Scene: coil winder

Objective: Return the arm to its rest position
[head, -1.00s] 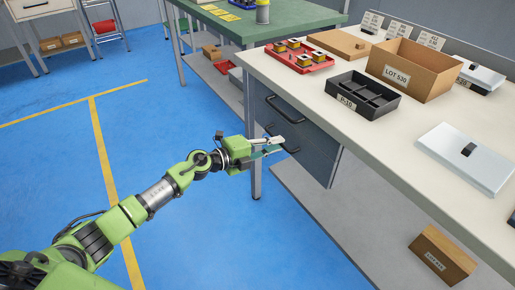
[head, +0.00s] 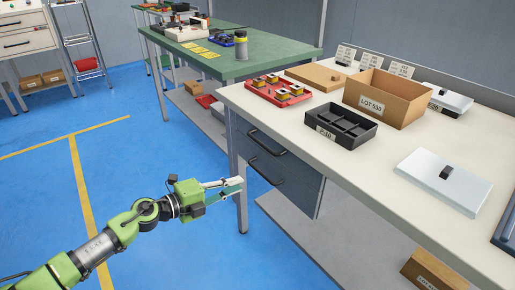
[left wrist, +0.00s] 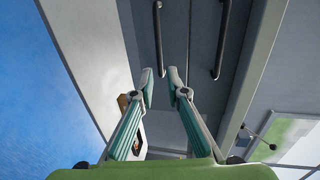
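My left arm, green and grey, reaches in from the lower left of the head view. Its gripper (head: 240,186) is empty, in front of the workbench's near leg and left of the drawers. In the left wrist view the two fingers (left wrist: 161,74) stand apart with nothing between them. They point toward the grey drawer fronts (left wrist: 190,30) with dark bar handles, which also show in the head view (head: 275,165). The drawers look closed. My right gripper is not in view.
The white workbench (head: 390,180) carries a red tray (head: 262,92) with coils, a black divided tray (head: 325,132), a LOT 530 carton (head: 352,110) and a grey lidded case (head: 425,185). A green table (head: 225,65) stands behind. Blue floor at left is clear.

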